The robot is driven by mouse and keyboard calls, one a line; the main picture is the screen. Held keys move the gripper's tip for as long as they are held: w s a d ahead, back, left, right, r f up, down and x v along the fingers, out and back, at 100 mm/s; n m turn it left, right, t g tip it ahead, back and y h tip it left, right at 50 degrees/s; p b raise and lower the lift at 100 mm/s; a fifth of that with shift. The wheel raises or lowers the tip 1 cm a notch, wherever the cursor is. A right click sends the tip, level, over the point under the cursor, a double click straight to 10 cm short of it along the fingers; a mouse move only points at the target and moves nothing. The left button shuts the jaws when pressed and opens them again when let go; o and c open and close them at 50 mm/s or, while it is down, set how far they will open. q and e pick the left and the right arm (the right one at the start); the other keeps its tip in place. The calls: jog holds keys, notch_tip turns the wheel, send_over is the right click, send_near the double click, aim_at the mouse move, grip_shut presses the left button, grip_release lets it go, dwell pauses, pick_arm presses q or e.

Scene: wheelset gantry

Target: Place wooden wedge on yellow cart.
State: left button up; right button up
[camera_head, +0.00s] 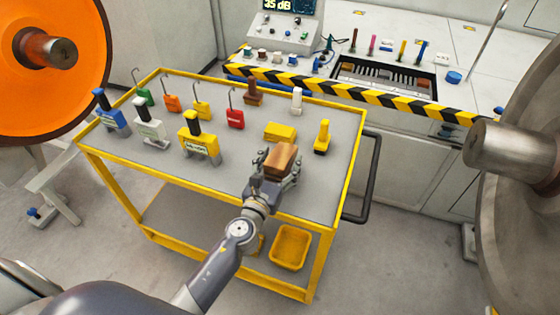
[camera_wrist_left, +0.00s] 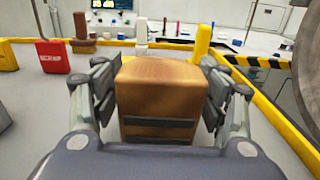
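The wooden wedge (camera_head: 281,158) is a brown block over the near right part of the yellow cart (camera_head: 215,208), which has a grey top and yellow rim. My left gripper (camera_head: 275,171) reaches in from the near side with its fingers on both sides of the wedge. In the left wrist view the wedge (camera_wrist_left: 160,98) fills the space between the finger pads, which appear to touch its sides. Its underside is hidden, so I cannot tell whether it rests on the top. My right gripper is not in view.
A yellow block (camera_head: 280,131) and a yellow tool (camera_head: 321,137) stand just behind the wedge. Several coloured tools and a red block (camera_head: 235,119) occupy the cart's back and left. An orange wheel (camera_head: 50,60) and a steel wheel (camera_head: 530,180) flank the cart.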

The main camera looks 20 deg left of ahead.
pick_arm(q)
jog(key=shift+r, duration=0.25)
jog(key=s+b, duration=0.2)
jog(key=s, duration=1)
jog(key=shift+a+b, duration=0.2)
jog(key=shift+b, duration=0.15)
jog(key=shift+f, duration=0.1)
